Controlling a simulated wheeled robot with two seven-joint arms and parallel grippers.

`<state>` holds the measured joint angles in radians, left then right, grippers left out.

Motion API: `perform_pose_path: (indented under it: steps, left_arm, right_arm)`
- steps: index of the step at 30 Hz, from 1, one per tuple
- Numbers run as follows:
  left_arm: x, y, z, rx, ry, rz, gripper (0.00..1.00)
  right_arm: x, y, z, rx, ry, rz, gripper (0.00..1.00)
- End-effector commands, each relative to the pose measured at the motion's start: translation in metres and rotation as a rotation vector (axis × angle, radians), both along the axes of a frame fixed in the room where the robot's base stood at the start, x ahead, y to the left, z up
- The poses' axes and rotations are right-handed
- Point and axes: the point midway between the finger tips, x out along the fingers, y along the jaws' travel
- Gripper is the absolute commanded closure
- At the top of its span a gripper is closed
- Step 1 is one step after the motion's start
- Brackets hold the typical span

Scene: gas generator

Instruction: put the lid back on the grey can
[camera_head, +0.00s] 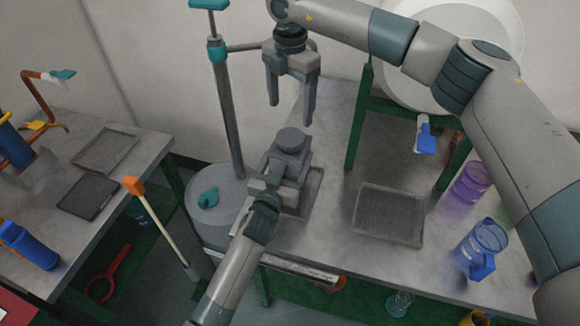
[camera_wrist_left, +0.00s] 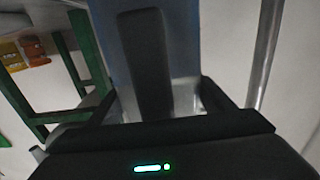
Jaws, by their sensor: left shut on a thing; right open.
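A grey can-like thing (camera_head: 292,143) with a round, darker flat top stands at the near-left part of the bench. I cannot tell if the round top is the lid or part of the can. My left gripper (camera_head: 283,170) reaches it from the front and is shut on it; the wrist hides its lower part. In the left wrist view a dark finger (camera_wrist_left: 150,65) lies against a blue-grey surface. My right gripper (camera_head: 289,112) points down, open and empty, just above the round top and apart from it. No separate lid shows.
A dark tray (camera_head: 314,190) lies by the can. A mesh tray (camera_head: 388,215), purple jar (camera_head: 470,183) and blue jar (camera_head: 482,245) stand to the right. A grey drum (camera_head: 215,225) with a tall post (camera_head: 228,120) stands left. A green frame (camera_head: 357,125) rises behind.

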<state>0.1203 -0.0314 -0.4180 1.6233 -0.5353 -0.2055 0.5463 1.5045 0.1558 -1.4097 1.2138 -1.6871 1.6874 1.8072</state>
Motion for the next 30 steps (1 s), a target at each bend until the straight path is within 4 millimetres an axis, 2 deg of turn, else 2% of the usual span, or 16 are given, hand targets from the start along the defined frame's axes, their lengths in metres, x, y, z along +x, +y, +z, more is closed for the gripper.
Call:
perform_pose_path:
  steps: [3,7,18,19,21,30]
  left_arm:
    - [0.000,0.000,0.000,0.000,0.001,0.000,0.88]
    - [0.000,0.000,0.000,0.000,0.001,0.000,0.88]
    - [0.000,0.000,0.000,0.000,0.001,0.000,0.88]
    - [0.000,0.000,0.000,0.000,0.001,0.000,0.18]
    - [0.000,0.000,0.000,0.000,0.001,0.000,0.04]
    - [0.000,0.000,0.000,0.000,0.000,0.000,0.04]
  right_arm:
    - [0.000,0.000,0.017,0.000,-0.001,0.000,0.23]
    - [0.000,0.000,0.027,0.000,-0.001,-0.001,0.23]
    - [0.000,0.000,0.031,0.000,0.000,-0.001,0.23]
    - [0.000,0.000,0.031,0.000,0.000,-0.001,0.23]
    - [0.000,0.000,0.031,0.000,0.000,-0.001,0.23]
    - [0.000,0.000,0.031,0.000,0.000,-0.001,0.23]
